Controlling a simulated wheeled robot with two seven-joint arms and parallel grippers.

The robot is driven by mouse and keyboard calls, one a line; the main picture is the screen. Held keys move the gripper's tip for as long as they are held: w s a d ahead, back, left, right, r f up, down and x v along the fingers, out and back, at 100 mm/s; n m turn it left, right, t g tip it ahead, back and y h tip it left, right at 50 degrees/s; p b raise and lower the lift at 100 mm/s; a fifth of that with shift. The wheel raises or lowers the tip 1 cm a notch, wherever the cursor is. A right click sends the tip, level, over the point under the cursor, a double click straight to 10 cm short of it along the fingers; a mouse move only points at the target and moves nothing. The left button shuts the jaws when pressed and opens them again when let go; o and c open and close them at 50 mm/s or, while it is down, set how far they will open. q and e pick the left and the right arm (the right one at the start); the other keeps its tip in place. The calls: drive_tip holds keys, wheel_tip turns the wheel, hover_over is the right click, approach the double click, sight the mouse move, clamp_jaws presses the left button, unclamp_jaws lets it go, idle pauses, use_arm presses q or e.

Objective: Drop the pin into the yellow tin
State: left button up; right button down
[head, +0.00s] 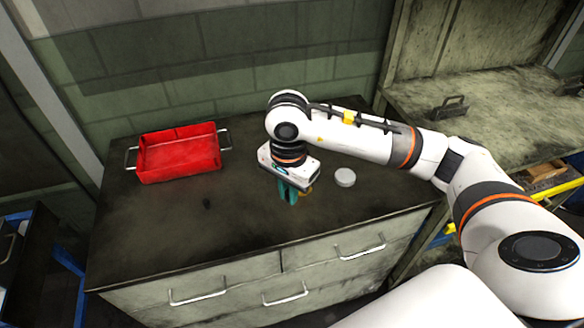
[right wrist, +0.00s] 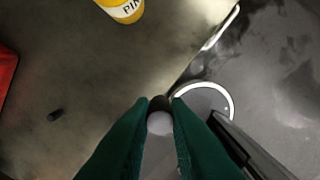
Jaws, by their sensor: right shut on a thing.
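My right gripper (head: 289,195) points down above the cabinet top. Its dark green fingers are shut in the right wrist view (right wrist: 158,125) on a small dark pin (right wrist: 159,103) with a pale grey rounded end. The yellow tin (right wrist: 122,8), with a white label reading "PIN", stands at the top of the right wrist view, apart from the fingers and cut off by the frame edge. In the head view only a sliver of the yellow tin (head: 306,189) shows behind the fingers. The held pin cannot be made out there. My left gripper is not in view.
A red tray (head: 180,168) with metal handles stands at the back left of the cabinet top (head: 150,240). A small dark piece (head: 207,203) lies in front of it. A white round object (head: 345,177) stands right of the gripper. The front left surface is mostly clear.

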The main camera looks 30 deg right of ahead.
drive_tip(key=w+d+r+n+p, duration=0.4)
drive_tip(key=w+d+n+p, duration=0.15)
drive_tip(key=n, duration=1.15)
drive_tip(key=w+d+r+n+p, duration=0.4)
drive_tip(key=d+n+p, duration=0.2)
drive_tip(key=n, duration=1.1)
wheel_tip(320, 180, down, 6)
drive_tip(key=b, duration=0.4)
drive_tip(key=shift+a+f+m, duration=0.15)
drive_tip(key=shift+f+m, duration=0.05)
drive_tip(key=shift+m, duration=0.1)
drive_tip(key=c, duration=1.3)
unclamp_jaws()
